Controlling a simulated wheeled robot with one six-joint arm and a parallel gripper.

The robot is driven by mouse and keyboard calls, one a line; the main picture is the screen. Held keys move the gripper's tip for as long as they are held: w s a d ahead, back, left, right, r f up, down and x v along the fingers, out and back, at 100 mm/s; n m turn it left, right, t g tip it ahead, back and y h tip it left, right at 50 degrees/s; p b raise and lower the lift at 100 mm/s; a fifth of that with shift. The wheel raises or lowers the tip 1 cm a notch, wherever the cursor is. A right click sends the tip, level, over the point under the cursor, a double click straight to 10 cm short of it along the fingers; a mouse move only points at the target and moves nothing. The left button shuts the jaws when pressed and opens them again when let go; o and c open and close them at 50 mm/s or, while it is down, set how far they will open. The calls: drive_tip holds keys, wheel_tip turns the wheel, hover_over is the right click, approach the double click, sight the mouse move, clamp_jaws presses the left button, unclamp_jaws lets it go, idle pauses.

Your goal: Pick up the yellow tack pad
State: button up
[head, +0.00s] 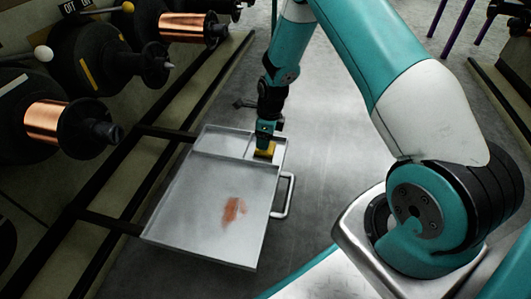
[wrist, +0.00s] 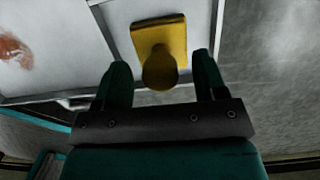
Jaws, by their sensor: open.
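The yellow tack pad (wrist: 160,38) shows in the wrist view as a flat yellow block with a rounded knob on its near side. It lies in a small compartment at the corner of a metal tray (head: 187,240). In the head view only part of the pad (head: 265,151) shows under my gripper. My gripper (wrist: 158,85) is open, with one teal finger on each side of the knob in the picture. I see no finger touching the pad. In the head view my gripper (head: 265,135) points down over the compartment.
The tray has a handle (head: 287,196) on its right side and a reddish-brown smear (head: 233,211) on its floor. Copper spools (head: 52,122) on dark spindles line the left side, near the tray. The grey floor (head: 322,150) to the right of the tray is clear.

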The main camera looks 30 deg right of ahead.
drive_tip(key=c, duration=1)
wheel_tip(320, 180, up, 20)
drive_tip(key=p, duration=1.1)
drive_tip(key=shift+p, duration=0.4)
